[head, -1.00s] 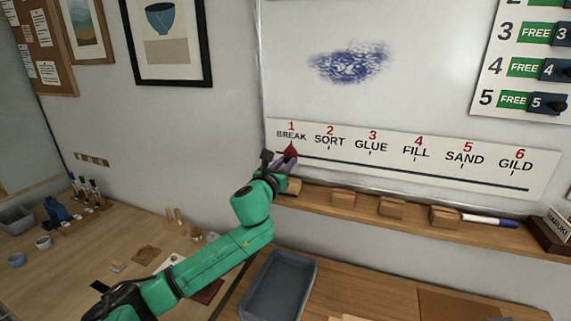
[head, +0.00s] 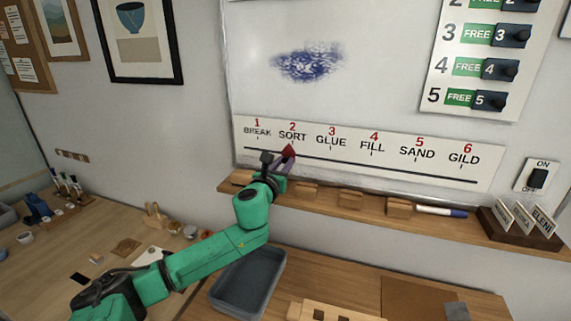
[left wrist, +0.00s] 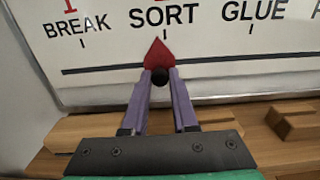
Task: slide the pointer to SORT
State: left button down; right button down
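The white strip (head: 350,172) on the board carries the words BREAK, SORT, GLUE, FILL, SAND and GILD above a dark slot line (head: 400,170). The red pointer (head: 289,152) is on this line below the word SORT (head: 292,136). In the left wrist view the pointer (left wrist: 158,54) has its tip up, just under SORT (left wrist: 164,16) and slightly left of the word's middle. My left gripper (head: 280,160) has its two purple fingers (left wrist: 160,82) closed around the pointer's dark knob (left wrist: 160,76). My right gripper is out of view.
A wooden ledge (head: 375,212) runs below the strip, with several wooden blocks (head: 349,200) and a marker (head: 440,211). A grey tray (head: 247,282) is on the table beneath. Name cards in a holder (head: 520,232) stand at the right.

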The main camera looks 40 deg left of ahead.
pick_arm(q)
jog(key=c, duration=0.8)
grip_release()
jog(key=shift+d, duration=0.15)
jog(key=shift+o, duration=0.5)
jog(key=shift+w+d, duration=0.1)
jog(key=shift+d, duration=0.15)
jog(key=shift+d+r, duration=0.1)
jog(key=shift+d, duration=0.15)
jog(key=shift+s+a, duration=0.2)
jog(key=shift+a, duration=0.05)
jog(key=shift+s+d+f, duration=0.1)
jog(key=shift+s+f, duration=0.15)
jog(key=shift+s, duration=0.05)
jog(key=b+v, duration=0.3)
jog(key=v, duration=1)
jog(key=shift+s+d+r, duration=0.25)
jog(key=shift+s+d, duration=0.05)
jog(key=shift+d, duration=0.1)
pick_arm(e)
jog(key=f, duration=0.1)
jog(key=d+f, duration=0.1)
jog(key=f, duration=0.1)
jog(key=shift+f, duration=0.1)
